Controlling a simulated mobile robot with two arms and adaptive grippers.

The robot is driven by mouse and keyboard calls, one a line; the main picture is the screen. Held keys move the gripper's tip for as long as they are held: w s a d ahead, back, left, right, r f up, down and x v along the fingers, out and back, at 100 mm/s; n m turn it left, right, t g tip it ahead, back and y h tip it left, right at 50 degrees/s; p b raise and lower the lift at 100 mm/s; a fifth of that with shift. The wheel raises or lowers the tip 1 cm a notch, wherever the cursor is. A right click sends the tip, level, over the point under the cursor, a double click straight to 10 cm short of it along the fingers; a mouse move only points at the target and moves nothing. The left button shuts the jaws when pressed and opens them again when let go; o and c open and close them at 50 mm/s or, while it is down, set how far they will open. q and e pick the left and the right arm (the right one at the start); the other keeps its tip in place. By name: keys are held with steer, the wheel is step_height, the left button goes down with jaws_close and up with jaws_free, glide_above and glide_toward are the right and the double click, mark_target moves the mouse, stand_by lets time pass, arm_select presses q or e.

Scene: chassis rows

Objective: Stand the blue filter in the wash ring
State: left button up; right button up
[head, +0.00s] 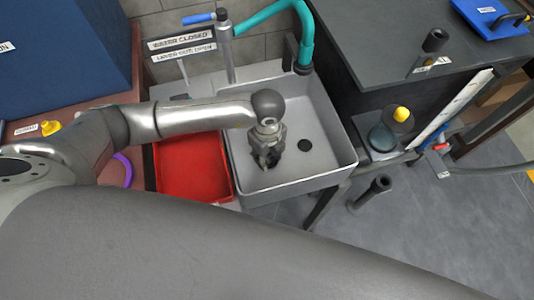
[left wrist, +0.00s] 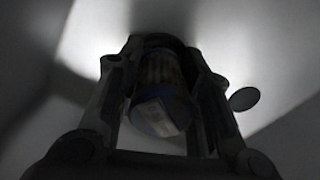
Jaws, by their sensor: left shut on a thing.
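My left gripper (head: 267,158) points down into the grey sink (head: 331,103), left of the drain hole (head: 304,146). In the left wrist view the left gripper (left wrist: 160,105) is shut on the blue filter (left wrist: 160,115), a cylinder with a pale label and a ribbed upper part in that picture. A dark curved form (left wrist: 152,42) shows at the filter's far end; it may be the wash ring, but the shade hides whether the filter sits inside it. In the head view the gripper hides the filter and the ring. My right gripper is not in view.
A red tray (head: 190,165) lies left of the sink. A teal tap (head: 304,40) and a lever with a blue handle (head: 200,18) rise behind it. A dark counter (head: 400,45) and a yellow-capped flask (head: 385,135) stand to the right. The sink's right side is clear.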

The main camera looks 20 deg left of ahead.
arm_select(q)
steer(key=shift+s+f, duration=0.25)
steer(key=shift+f, duration=0.1)
steer(key=o, duration=1.1)
steer(key=shift+f, duration=0.15)
steer(key=shift+w, duration=0.1)
step_height(320, 180, up, 12)
steer(key=shift+w+r, duration=0.1)
steer(key=shift+r, duration=0.05)
